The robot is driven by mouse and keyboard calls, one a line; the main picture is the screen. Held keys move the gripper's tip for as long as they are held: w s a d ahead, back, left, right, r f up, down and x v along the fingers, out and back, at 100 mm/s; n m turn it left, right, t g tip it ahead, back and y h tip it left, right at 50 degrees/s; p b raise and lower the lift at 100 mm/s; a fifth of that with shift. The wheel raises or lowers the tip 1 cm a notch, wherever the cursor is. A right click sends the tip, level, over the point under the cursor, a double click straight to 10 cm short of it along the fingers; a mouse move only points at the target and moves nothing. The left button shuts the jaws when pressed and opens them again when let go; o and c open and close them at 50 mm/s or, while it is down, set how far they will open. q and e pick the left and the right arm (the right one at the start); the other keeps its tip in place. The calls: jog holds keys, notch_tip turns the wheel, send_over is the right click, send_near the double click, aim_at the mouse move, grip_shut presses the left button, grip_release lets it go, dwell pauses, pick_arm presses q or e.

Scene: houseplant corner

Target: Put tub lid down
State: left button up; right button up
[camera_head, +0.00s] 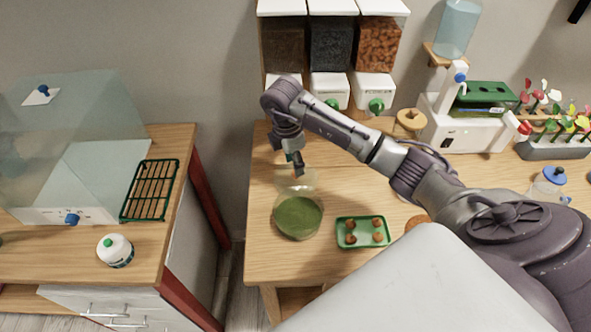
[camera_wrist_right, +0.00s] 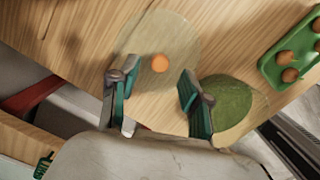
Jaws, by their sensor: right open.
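The tub lid (camera_wrist_right: 165,35) is a clear round disc with a small orange knob (camera_wrist_right: 160,62). It appears to lie on the wooden table beside the tub, though its clear edge is hard to make out. The lid shows faintly in the head view (camera_head: 304,180), just behind the tub. The round tub (camera_head: 298,217) holds green material and also shows in the wrist view (camera_wrist_right: 228,103). My right gripper (camera_head: 296,168) is directly over the lid. In the wrist view its two fingers (camera_wrist_right: 160,90) are apart, with the knob visible between them and not clasped. My left gripper is out of view.
A green tray (camera_head: 345,242) with several brown balls stands right of the tub. Dispensers (camera_head: 330,85) line the wall behind. A white machine (camera_head: 470,125) and flowers (camera_head: 560,125) are at the back right. A gap separates the left table (camera_head: 60,255) from this one.

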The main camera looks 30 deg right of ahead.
aim_at(291, 180)
notch_tip(291, 180, up, 9)
jog(key=a, duration=0.1)
jog(key=shift+f, duration=0.2)
jog(key=shift+f, duration=0.1)
dwell(0.4)
